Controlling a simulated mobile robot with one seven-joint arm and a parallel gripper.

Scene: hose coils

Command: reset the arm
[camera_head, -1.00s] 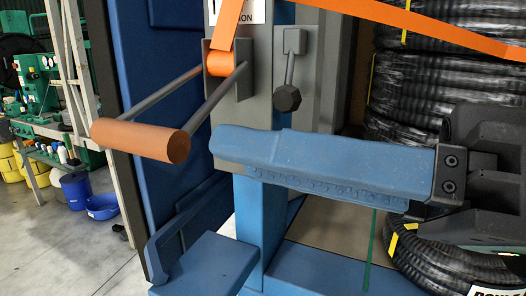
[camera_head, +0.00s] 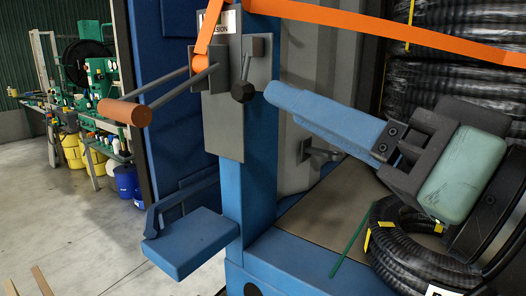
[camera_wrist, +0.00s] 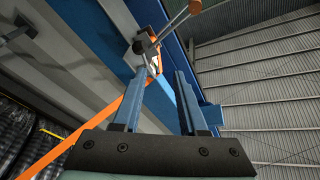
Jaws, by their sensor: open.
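My gripper (camera_head: 272,93) reaches in from the right in the head view, its blue fingers pointing up and left. Its tips appear close beside a black-knobbed lever (camera_head: 243,91) on the grey post plate; I cannot tell the depth gap. In the wrist view my gripper (camera_wrist: 160,78) shows two blue fingers apart, with nothing between them. Beyond the fingers there are the lever and an orange-brown crank handle (camera_wrist: 195,6). The same crank handle (camera_head: 125,112) sticks out left of the post in the head view.
An orange strap (camera_head: 340,17) runs from the blue post (camera_head: 262,150) to the upper right. Black hose coils (camera_head: 440,60) are stacked at the right, and another coil (camera_head: 400,245) lies below my gripper. A blue step (camera_head: 190,243) juts out left. Floor (camera_head: 70,225) at lower left is mostly clear.

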